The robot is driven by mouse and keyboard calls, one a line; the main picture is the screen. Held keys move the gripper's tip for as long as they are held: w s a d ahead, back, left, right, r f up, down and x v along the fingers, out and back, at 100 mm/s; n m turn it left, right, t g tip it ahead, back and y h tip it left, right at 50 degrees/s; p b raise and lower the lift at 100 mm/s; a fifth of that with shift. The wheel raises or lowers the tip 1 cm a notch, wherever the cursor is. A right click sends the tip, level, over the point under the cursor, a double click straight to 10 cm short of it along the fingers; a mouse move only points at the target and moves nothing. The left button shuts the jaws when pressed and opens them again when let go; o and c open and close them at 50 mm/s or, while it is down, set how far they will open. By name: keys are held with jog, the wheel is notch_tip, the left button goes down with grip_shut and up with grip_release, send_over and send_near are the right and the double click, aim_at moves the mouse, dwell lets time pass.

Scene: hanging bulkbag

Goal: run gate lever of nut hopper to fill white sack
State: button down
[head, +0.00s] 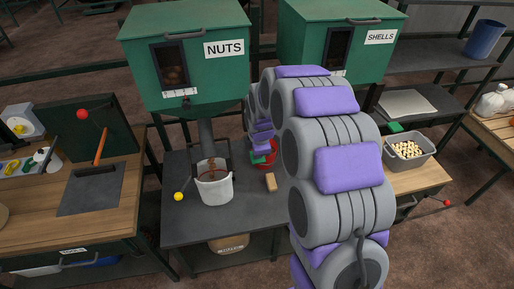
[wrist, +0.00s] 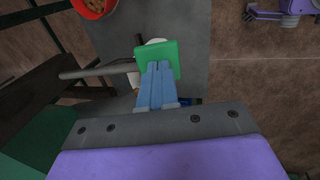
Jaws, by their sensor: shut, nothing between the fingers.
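The green nut hopper (head: 185,60) has a NUTS label and a window with brown contents. Its grey chute (head: 206,137) points down at the open white sack (head: 214,186), which hangs upright in a dark frame. A yellow ball knob (head: 178,196) is left of the sack; I cannot tell whether it belongs to the gate lever. My gripper is mostly behind my arm in the head view. In the wrist view my gripper (wrist: 160,68) is shut and empty, its blue fingers pointing at a green block (wrist: 172,52). A grey bar (wrist: 95,71) lies left of them.
A red bucket (head: 271,151) stands right of the sack; it also shows in the wrist view (wrist: 95,7). A tan block (head: 271,183) lies on the dark table (head: 190,233). The SHELLS hopper (head: 310,50) and a grey tub (head: 408,152) are farther right. A bench stands left.

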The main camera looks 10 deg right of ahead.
aim_at(258, 162)
notch_tip(258, 162, down, 2)
jog(key=shift+f+t, duration=0.1)
jog(key=shift+t, duration=0.5)
jog(key=shift+w+f+p, duration=0.1)
jog(key=shift+f+p, duration=0.4)
jog(key=shift+f, duration=1.05)
jog(key=shift+s+f, duration=0.4)
jog(key=shift+f, duration=0.05)
jog(key=shift+w+r, duration=0.15)
dwell(5.1)
